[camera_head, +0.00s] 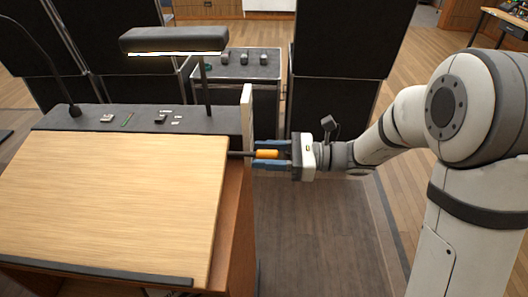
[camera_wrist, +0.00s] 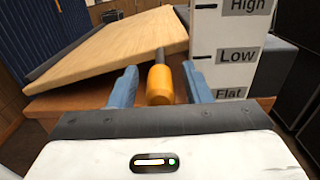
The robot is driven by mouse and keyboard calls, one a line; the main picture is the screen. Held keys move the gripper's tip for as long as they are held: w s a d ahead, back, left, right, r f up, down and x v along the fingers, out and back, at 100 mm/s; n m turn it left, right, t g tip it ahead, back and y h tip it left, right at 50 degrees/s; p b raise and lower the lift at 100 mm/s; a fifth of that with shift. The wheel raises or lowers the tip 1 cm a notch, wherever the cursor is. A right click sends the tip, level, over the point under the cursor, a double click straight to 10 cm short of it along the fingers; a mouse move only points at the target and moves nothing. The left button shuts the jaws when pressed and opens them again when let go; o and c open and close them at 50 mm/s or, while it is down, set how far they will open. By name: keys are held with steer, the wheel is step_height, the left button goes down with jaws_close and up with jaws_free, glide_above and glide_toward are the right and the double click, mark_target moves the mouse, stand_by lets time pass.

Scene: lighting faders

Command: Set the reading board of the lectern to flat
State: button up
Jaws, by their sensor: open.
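The lectern's wooden reading board (camera_head: 115,190) fills the left of the head view. In the wrist view the board (camera_wrist: 115,45) is tilted. A lever with an orange handle (camera_head: 267,154) sticks out from the lectern's right side on a dark rod. In the wrist view the orange handle (camera_wrist: 160,85) lies between my gripper's blue fingers (camera_wrist: 157,88), with gaps on both sides. My gripper (camera_head: 272,156) is open around it. A white scale plate (camera_wrist: 222,50) beside it reads High, Low and Flat. The rod appears near the Low mark, but its exact level is hard to tell.
A reading lamp (camera_head: 173,40) stands over the lectern's back ledge, with a thin gooseneck microphone at its left. Black panels (camera_head: 345,75) and a case with knobs (camera_head: 250,65) stand behind. The floor (camera_head: 320,235) right of the lectern is clear.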

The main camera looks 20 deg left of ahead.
steer(key=shift+a, duration=0.15)
steer(key=shift+c, duration=0.4)
jaws_close()
